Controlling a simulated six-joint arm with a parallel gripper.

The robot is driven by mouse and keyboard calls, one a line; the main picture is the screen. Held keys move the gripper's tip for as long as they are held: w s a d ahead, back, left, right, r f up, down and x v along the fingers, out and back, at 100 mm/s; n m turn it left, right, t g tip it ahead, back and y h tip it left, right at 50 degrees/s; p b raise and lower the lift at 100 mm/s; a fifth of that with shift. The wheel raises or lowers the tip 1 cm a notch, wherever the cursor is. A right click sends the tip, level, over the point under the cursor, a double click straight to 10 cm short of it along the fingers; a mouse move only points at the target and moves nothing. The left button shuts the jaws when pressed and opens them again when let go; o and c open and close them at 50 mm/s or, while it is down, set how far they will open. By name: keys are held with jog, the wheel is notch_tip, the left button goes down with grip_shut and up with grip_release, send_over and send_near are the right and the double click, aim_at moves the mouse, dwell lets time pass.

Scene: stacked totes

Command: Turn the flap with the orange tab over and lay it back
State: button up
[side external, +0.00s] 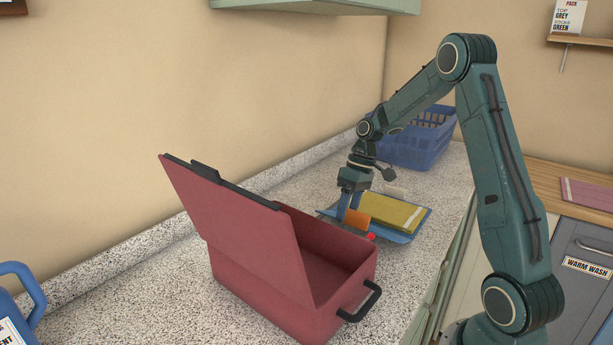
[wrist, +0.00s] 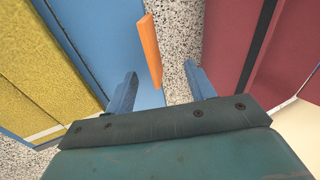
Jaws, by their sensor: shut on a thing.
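The blue folding board (side external: 404,237) lies on the counter beyond the red tote, with a yellow cloth (side external: 398,210) with a pale stripe on it. The orange tab (side external: 357,217) shows at the board's near-left side. In the wrist view the orange tab (wrist: 151,50) stands at the edge of a blue flap (wrist: 92,35), between my finger lines. My gripper (side external: 350,212) points down at the tab and is shut on it. The fingertips are partly hidden by the tab in the side view. I cannot tell how far the flap is tilted.
The red tote (side external: 270,285) with its lid (side external: 235,220) raised stands close on the near left. A blue basket (side external: 420,142) is at the back. A small red piece (side external: 371,237) sits by the board's near edge.

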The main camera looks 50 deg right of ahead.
jog(key=shift+s+a+f+g, duration=0.15)
jog(key=shift+s+a+f, duration=0.1)
jog(key=shift+s+f, duration=0.25)
jog(key=shift+s+a+f+g, duration=0.15)
jog(key=shift+s+a+f, duration=0.15)
jog(key=shift+s, duration=0.3)
jog(key=shift+c, duration=1.1)
jog(key=shift+a+f+h, duration=0.35)
jog(key=shift+f+h, duration=0.4)
jog(key=shift+h, duration=0.2)
jog(key=shift+a+f+h, duration=0.35)
jog(key=shift+f+h, duration=0.35)
jog(key=shift+h, duration=0.25)
jog(key=shift+r, duration=0.2)
notch_tip(320, 180, up, 13)
jog(key=s+a+r+t, duration=0.2)
jog(key=s+a+r, duration=0.4)
jog(key=s+a, duration=0.1)
jog(key=shift+a+r+h, duration=0.4)
jog(key=shift+a, duration=0.45)
jog(key=shift+s, duration=0.1)
